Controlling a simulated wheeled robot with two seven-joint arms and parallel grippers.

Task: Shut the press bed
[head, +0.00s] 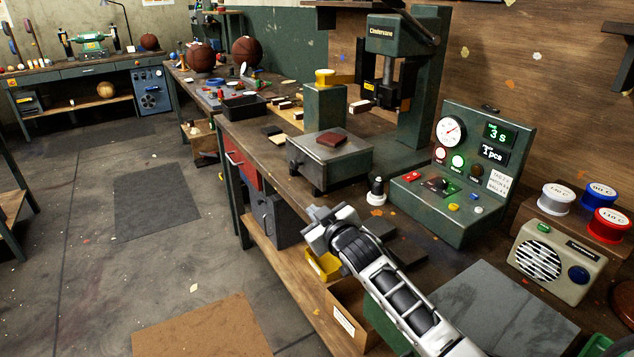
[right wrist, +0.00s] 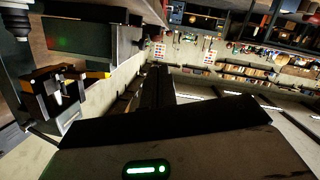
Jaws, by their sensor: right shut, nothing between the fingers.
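The press bed (head: 322,172) is a grey metal plate block with a dark knob on its left front. It sits out in front of the green press (head: 425,90), toward the bench's front edge. A small red-brown leather piece (head: 331,139) lies on it. My right gripper (head: 313,214) is shut and empty, below and in front of the bed in the picture, apart from it. The press head also seems to show tilted at the left of the right wrist view (right wrist: 55,88). My left gripper is not in view.
A green control box (head: 450,195) with a gauge and lit displays stands right of the bed. A small dark-and-white knobbed object (head: 377,190) stands between them. A cream radio (head: 548,262) and colored spools are farther right. A black tray (head: 244,106) lies left on the bench.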

